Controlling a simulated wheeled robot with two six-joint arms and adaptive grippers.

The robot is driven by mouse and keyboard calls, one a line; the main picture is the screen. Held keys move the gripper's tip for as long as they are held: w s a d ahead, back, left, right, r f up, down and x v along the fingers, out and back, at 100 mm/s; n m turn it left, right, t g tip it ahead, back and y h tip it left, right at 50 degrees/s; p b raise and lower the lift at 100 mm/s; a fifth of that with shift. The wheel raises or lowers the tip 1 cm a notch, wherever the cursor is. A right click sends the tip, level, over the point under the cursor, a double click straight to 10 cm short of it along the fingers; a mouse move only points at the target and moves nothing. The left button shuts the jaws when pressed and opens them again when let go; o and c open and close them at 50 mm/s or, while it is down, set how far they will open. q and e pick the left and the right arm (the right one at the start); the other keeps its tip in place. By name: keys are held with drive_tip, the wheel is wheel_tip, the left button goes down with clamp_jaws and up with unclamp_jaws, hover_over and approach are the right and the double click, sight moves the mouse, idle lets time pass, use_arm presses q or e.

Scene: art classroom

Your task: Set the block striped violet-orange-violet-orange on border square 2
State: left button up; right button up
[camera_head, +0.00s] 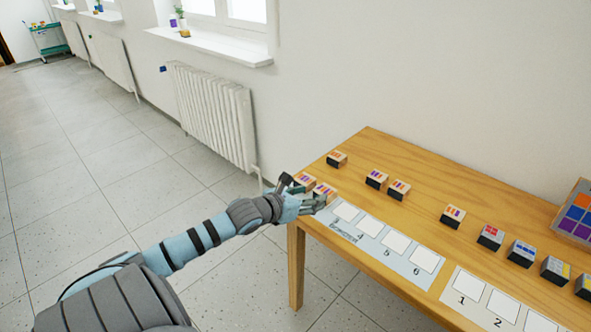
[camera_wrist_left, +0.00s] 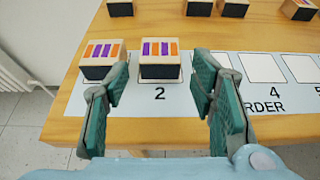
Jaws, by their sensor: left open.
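The block striped violet-orange-violet-orange (camera_wrist_left: 160,50) sits upright on border square 2 of the border strip (camera_wrist_left: 128,103), just above the printed 2 in the left wrist view. A white edge of the square shows around it. In the head view the same block (camera_head: 325,188) is partly behind my fingers. My left gripper (camera_wrist_left: 160,82) is open and empty, its fingers apart and on either side of the block's near face, with gaps to both sides. It also shows at the table's left end in the head view (camera_head: 306,200). My right gripper is not in view.
Another striped block (camera_wrist_left: 102,62) stands close to the left, beside my left finger. Squares 3 to 6 are bare, such as square 5 (camera_head: 396,242). Several blocks stand farther back, including one (camera_head: 337,158) near the rear edge. A second numbered strip (camera_head: 448,294) lies to the right.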

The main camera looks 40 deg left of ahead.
use_arm(q)
drive_tip(key=p+v, duration=0.5)
drive_tip(key=p, duration=0.2)
drive_tip(key=shift+s+p, duration=0.2)
drive_tip(key=shift+p, duration=0.15)
drive_tip(key=s+f+n+g+y, duration=0.1)
drive_tip(key=s+f+n+g, duration=0.1)
drive_tip(key=s+f+n, duration=0.7)
drive_tip(key=s+f+n+g+y, duration=0.15)
drive_tip(key=s+f+n, duration=0.35)
drive_tip(key=f+n, duration=0.8)
drive_tip(key=s+d+f+n+g+h, duration=0.1)
drive_tip(key=s+d+f+n+g, duration=0.3)
drive_tip(key=s, duration=0.8)
drive_tip(key=s+d+f+n+g+h, duration=0.1)
drive_tip(key=s+d+f+n+g, duration=0.4)
drive_tip(key=s+d+f+n, duration=0.4)
drive_tip(key=s+d+f, duration=0.2)
drive_tip(key=s, duration=0.2)
drive_tip(key=shift+f+n, duration=0.25)
drive_tip(key=shift+n, duration=0.05)
drive_tip(key=shift+a, duration=0.1)
